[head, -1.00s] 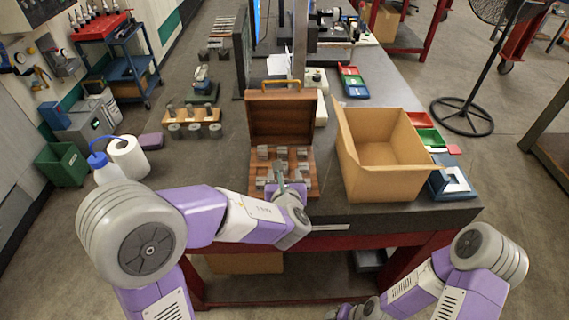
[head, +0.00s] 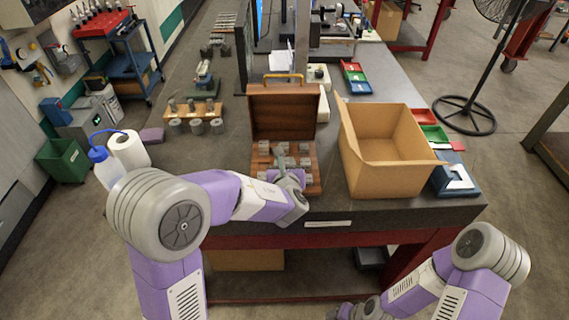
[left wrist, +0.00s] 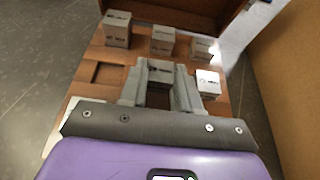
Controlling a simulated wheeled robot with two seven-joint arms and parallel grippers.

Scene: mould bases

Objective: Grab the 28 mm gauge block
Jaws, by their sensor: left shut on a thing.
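A wooden case (head: 257,184) stands open on the bench in the head view, with several grey steel gauge blocks in it. My left gripper (head: 283,156) reaches into the case from the front. In the left wrist view my left gripper (left wrist: 158,82) is shut on a grey gauge block (left wrist: 160,67), one finger on each side. Its marking is too small to read, so I cannot tell its size. A dark recess shows just in front of it. Another gauge block (left wrist: 208,82) sits close to the right finger. Behind stand three more, including one at the back left (left wrist: 117,28).
An open cardboard box (head: 388,182) stands right of the case. The case's raised lid (head: 283,112) is behind the blocks. A wooden stand with metal cylinders (head: 191,112) is to the left. An empty recess (left wrist: 107,76) lies left of the gripper.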

